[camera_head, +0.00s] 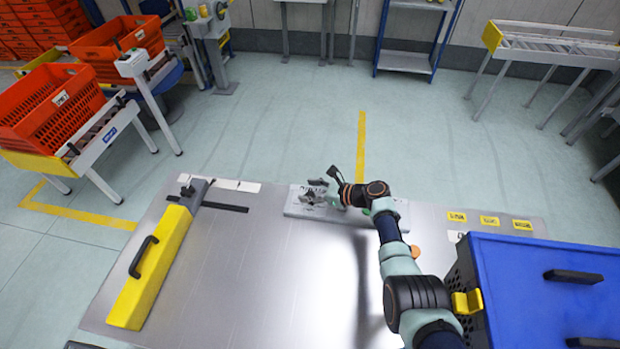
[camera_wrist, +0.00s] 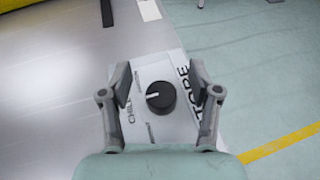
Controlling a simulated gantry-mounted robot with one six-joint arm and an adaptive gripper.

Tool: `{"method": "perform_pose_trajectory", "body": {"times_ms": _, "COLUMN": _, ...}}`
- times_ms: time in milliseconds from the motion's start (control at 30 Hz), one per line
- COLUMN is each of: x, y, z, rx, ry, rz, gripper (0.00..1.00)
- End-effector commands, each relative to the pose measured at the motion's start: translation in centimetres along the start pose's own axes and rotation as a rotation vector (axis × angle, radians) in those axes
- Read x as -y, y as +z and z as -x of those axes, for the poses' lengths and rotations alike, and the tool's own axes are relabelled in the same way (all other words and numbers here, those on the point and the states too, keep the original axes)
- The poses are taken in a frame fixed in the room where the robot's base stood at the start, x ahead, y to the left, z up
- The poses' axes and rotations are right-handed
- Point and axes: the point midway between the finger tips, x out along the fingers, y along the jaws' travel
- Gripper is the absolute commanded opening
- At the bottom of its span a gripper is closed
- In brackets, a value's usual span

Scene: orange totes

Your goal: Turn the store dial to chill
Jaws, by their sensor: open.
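The store dial (camera_wrist: 162,102) is a round black knob with a white pointer mark. It sits on a pale panel (camera_wrist: 182,128), which shows at the far edge of the metal bench in the head view (camera_head: 298,210). "STORE" is printed along the right and "CHILL" to the left of the knob. The pointer mark faces left, near the upper end of the word CHILL; exact alignment is hard to tell. My gripper (camera_wrist: 160,84) is open, with a finger on each side of the knob and visible gaps. In the head view my gripper (camera_head: 322,190) is over the panel and partly hides it.
A yellow bar with a black handle (camera_head: 150,265) lies on the bench's left. A blue-lidded crate (camera_head: 540,270) stands at the right, beside my arm. Yellow labels (camera_head: 489,220) lie along the far right edge. The bench middle (camera_head: 290,290) is clear. Orange totes (camera_head: 50,110) stand farther left.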

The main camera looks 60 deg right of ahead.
Motion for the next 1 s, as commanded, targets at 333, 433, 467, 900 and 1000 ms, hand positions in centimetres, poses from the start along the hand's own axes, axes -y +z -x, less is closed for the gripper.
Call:
{"method": "perform_pose_trajectory", "body": {"times_ms": 333, "x": 0.1, "y": 6.0, "z": 2.5, "rx": 0.001, "ry": -0.001, "rz": 0.003, "gripper": 0.62}}
{"method": "perform_pose_trajectory", "body": {"times_ms": 433, "x": 0.0, "y": 6.6, "z": 2.7, "rx": 0.0, "ry": 0.001, "rz": 0.0, "gripper": 0.62}}
{"method": "perform_pose_trajectory", "body": {"times_ms": 467, "x": 0.0, "y": 6.7, "z": 2.8, "rx": 0.0, "ry": 0.001, "rz": -0.001, "gripper": 0.62}}
{"method": "perform_pose_trajectory", "body": {"times_ms": 900, "x": 0.0, "y": 6.8, "z": 2.8, "rx": 0.0, "ry": 0.0, "rz": 0.0, "gripper": 0.62}}
{"method": "perform_pose_trajectory", "body": {"times_ms": 1000, "x": 0.0, "y": 6.8, "z": 2.8, "rx": 0.0, "ry": 0.0, "rz": 0.0, "gripper": 0.62}}
